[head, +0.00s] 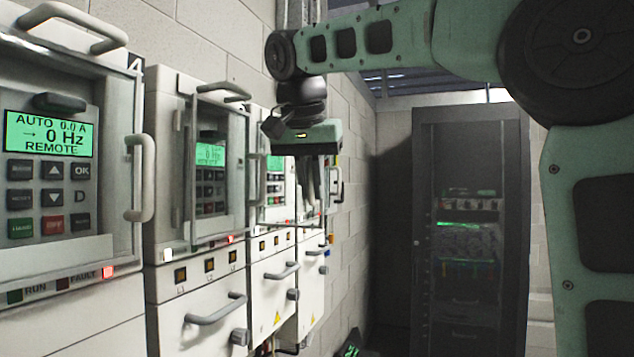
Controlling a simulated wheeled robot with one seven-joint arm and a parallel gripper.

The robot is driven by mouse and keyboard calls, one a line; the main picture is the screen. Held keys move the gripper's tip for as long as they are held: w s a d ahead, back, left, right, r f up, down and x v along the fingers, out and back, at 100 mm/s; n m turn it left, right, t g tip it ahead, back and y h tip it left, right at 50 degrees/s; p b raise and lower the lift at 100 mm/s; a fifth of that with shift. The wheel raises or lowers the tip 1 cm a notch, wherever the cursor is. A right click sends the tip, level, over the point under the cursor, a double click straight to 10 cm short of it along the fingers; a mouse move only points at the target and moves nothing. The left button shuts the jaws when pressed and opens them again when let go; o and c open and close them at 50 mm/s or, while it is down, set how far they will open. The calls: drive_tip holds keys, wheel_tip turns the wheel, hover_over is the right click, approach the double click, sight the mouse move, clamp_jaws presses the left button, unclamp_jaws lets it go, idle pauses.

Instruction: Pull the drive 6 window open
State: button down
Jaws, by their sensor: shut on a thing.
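The third drive along the wall (276,233) fits drive 6, counting on from the nearest one, which bears a 4; its own number is not readable. Its window (264,170) is a framed clear pane over a lit green display and keypad. My gripper (311,205) hangs fingers down at the right side of this window, where the handle sits. The fingers are shut on the drive 6 window handle, which they mostly hide. I cannot tell whether the window is closed or slightly ajar.
Drive 4 (60,255) is close at the left, with bar handles on its window. Drive 5 (158,215) stands between it and my gripper. A dark rack cabinet (425,230) stands at the back. The floor between shows some free room.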

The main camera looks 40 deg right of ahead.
drive_tip(key=shift+s+a+m+g, duration=0.15)
drive_tip(key=shift+a+m+g, duration=0.15)
drive_tip(key=shift+a+m, duration=0.5)
drive_tip(key=c, duration=1.8)
unclamp_jaws()
drive_tip(key=shift+o, duration=0.2)
drive_tip(key=p+v, duration=0.5)
drive_tip(key=v, duration=1.2)
drive_tip(key=shift+s+a+p, duration=0.15)
drive_tip(key=shift+a+p, duration=0.15)
drive_tip(key=shift+p, duration=0.1)
drive_tip(key=shift+r, duration=0.1)
